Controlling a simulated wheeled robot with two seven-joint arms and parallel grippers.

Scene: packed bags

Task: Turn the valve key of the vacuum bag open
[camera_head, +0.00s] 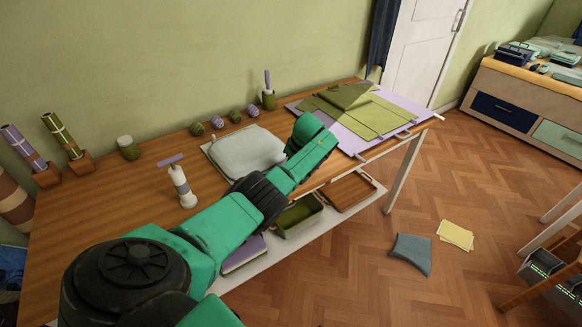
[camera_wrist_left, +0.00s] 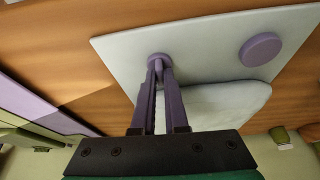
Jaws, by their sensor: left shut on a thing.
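The vacuum bag (camera_head: 245,150) lies flat on the wooden table, a pale grey-green sheet with a puffed middle. In the left wrist view the pale sheet (camera_wrist_left: 115,50) fills the middle, with the puffed part (camera_wrist_left: 215,108) beside my fingers. My left gripper (camera_wrist_left: 159,76) is shut on the small purple valve key (camera_wrist_left: 158,64), which stands on a round purple valve base (camera_wrist_left: 153,57). The key is partly hidden by the fingertips, so its angle is hard to tell. A separate purple disc (camera_wrist_left: 260,49) lies on the sheet to the right. In the head view my arm hides the left gripper and valve.
A white hand pump (camera_head: 182,188) with a purple handle stands left of the bag. Several small striped balls (camera_head: 235,116) and a green cup (camera_head: 268,99) stand behind it. Bare table lies around the pump.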

